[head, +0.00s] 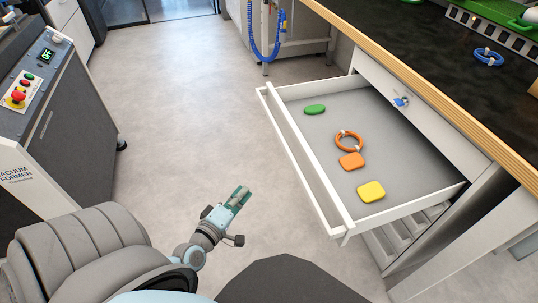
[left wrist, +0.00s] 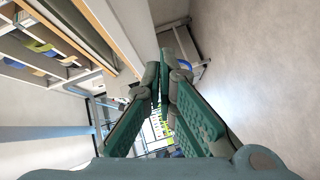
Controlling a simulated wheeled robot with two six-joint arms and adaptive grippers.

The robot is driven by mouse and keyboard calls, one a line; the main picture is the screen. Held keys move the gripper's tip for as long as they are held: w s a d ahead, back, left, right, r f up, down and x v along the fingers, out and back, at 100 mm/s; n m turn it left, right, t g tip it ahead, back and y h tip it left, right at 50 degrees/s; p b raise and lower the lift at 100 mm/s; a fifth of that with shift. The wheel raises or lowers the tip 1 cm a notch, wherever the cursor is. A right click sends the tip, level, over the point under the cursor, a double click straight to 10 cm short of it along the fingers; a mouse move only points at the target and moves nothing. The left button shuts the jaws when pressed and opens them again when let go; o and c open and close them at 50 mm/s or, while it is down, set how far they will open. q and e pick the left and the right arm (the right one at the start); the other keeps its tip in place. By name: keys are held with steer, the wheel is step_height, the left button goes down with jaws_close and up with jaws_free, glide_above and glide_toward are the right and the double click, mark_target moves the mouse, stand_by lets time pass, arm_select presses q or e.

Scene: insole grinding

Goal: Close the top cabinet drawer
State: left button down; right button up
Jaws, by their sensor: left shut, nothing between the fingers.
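The white cabinet drawer (head: 299,149) is pulled far out from the cabinet under the worktop in the head view. Its grey floor (head: 405,150) holds a green oval piece (head: 314,109), an orange ring (head: 349,141), an orange square piece (head: 351,161) and a yellow square piece (head: 371,191). My left gripper (head: 241,194) is shut and empty, left of the drawer front and apart from it, over the floor. In the left wrist view, the fingers of my left gripper (left wrist: 165,75) come together at the tips with nothing between them. My right gripper is not in view.
A dark worktop (head: 440,45) with a wooden edge overhangs the cabinet. A white panel (head: 425,112) with a blue key (head: 401,101) sits above the drawer opening. A vacuum former (head: 45,130) stands at the left. The floor (head: 185,110) between is clear.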

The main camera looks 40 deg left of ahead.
arm_select(q)
steer(key=w+r+n, duration=0.1)
steer(key=w, duration=0.3)
steer(key=w+r+n+t, duration=0.1)
steer(key=w+r, duration=0.1)
steer(key=w, duration=0.3)
steer(key=w+r+n, duration=0.1)
steer(key=w, duration=0.3)
steer(key=shift+w+d+r+t+y, duration=0.25)
steer(key=shift+w+d+t+y, duration=0.05)
steer(key=shift+w+d, duration=0.1)
